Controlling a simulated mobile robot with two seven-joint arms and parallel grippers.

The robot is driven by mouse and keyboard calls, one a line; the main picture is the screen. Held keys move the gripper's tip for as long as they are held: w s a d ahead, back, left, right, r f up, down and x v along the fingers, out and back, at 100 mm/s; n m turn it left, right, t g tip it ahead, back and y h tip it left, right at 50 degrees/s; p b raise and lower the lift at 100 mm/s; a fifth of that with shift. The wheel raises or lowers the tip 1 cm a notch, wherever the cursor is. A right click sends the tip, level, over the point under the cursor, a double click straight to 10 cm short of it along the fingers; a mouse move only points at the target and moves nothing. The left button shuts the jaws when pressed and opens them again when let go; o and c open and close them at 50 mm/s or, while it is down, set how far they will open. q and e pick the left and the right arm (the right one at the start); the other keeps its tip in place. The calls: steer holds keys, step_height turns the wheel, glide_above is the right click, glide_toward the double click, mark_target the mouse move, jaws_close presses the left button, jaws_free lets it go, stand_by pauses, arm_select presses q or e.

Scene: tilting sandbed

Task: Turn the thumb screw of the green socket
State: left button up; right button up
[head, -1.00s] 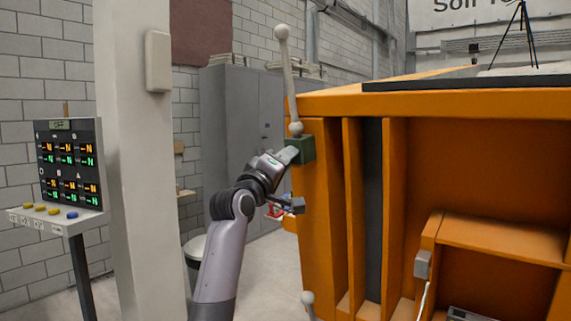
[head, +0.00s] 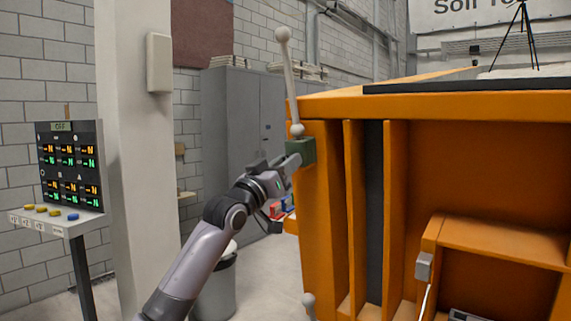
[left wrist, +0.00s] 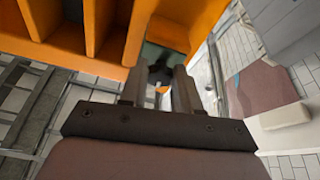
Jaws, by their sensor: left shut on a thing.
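The green socket (head: 303,152) is fixed near the upper left corner of the orange sandbed frame (head: 319,220). A pale rod (head: 290,85) with a ball at its top and another near its foot stands up from it. My left gripper (head: 291,162) is at the socket's left side, shut on the dark thumb screw (left wrist: 160,74), which shows between the fingers in the left wrist view. The socket appears there as a dark green face (left wrist: 160,54) behind the screw. In the head view my fingers hide the screw. My right gripper is in neither view.
A white column (head: 135,180) and a control panel (head: 70,165) stand at the left. A grey bin (head: 215,290) is on the floor behind my left arm. A grey cabinet (head: 232,125) stands behind the socket. A second ball end (head: 308,299) shows lower on the frame.

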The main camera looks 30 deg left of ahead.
arm_select(q)
steer(key=shift+m, duration=0.4)
steer(key=o, duration=1)
steer(key=shift+f, duration=0.1)
steer(key=shift+b+v, duration=1.25)
steer(key=shift+v, duration=2.3)
steer(key=shift+a, duration=0.1)
